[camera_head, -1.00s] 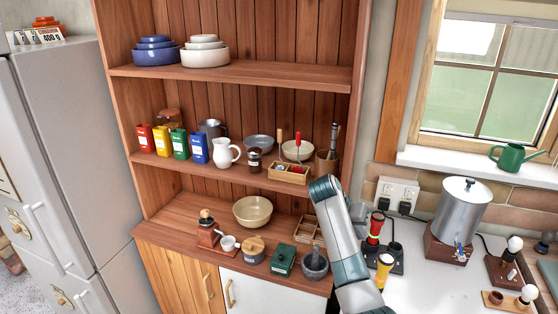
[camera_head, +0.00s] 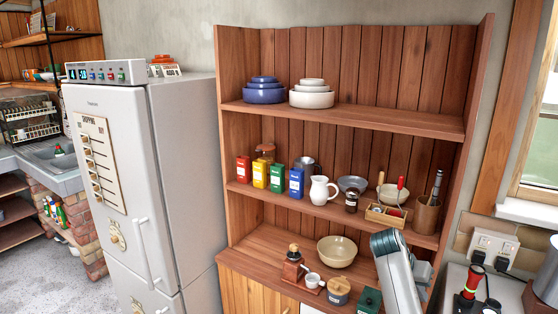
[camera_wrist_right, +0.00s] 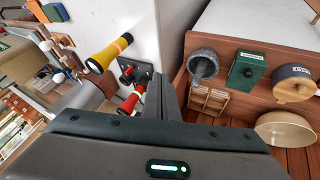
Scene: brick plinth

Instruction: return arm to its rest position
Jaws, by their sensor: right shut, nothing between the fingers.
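My right arm (camera_head: 400,280) rises into the head view at the lower right, in front of the dresser's lower right part. It hides part of the lower shelf there. In the right wrist view my right gripper (camera_wrist_right: 162,85) has its dark fingers together, with nothing between them. A yellow and black torch (camera_wrist_right: 108,54) shows to the left of the fingers, and a red and black torch (camera_wrist_right: 130,102) is close by on a dark base. My left gripper is not in view.
The wooden dresser (camera_head: 345,118) holds bowls, coloured tins and a white jug (camera_head: 321,190). A beige bowl (camera_head: 337,251) and a green box (camera_head: 369,300) are on its lower shelf. A fridge (camera_head: 180,150) stands left. A wall socket (camera_head: 493,247) is at right.

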